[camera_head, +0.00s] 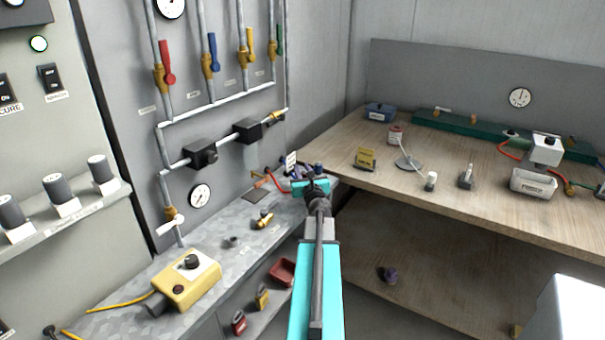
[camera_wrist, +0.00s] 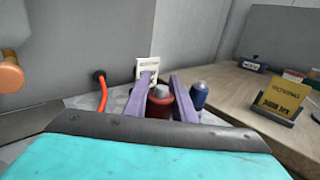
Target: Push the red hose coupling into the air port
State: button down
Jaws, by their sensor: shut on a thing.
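My gripper (camera_wrist: 161,82) has its two purple fingers shut around the red hose coupling (camera_wrist: 159,106), a red body with a grey tip, in the wrist view. In the head view my gripper (camera_head: 311,186) is at the far end of the grey metal bench, and the coupling is hidden there. A blue coupling (camera_wrist: 199,96) stands just right of the right finger. An orange-red hose (camera_wrist: 103,98) hangs from a round black fitting (camera_wrist: 99,76) on the grey wall, left of my gripper. I cannot tell which fitting is the air port.
A white label card (camera_wrist: 147,69) stands behind the fingers. The metal bench (camera_head: 150,262) carries a yellow box (camera_head: 186,282) and small brass parts. The wooden table (camera_head: 345,150) on the right holds a yellow sign (camera_head: 365,158) and other items. Pipes and valves line the wall.

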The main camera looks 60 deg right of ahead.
notch_tip(320, 180, up, 2)
jog(key=shift+r, duration=0.1)
jog(key=v, duration=0.8)
jog(key=shift+s+d+r+b, duration=0.1)
jog(key=shift+s+r+b, duration=0.25)
jog(key=shift+r, duration=0.05)
jog(key=s+p, duration=0.1)
jog(key=p, duration=0.2)
jog(key=s+a+p, duration=0.1)
jog(key=p, duration=0.3)
jog(key=shift+a+r, duration=0.3)
jog(key=shift+r, duration=0.05)
jog(key=p, duration=0.4)
jog(key=shift+s+a, duration=0.3)
jog(key=shift+a, duration=0.05)
jog(key=shift+s+a+p, duration=0.15)
jog(key=shift+p, duration=0.8)
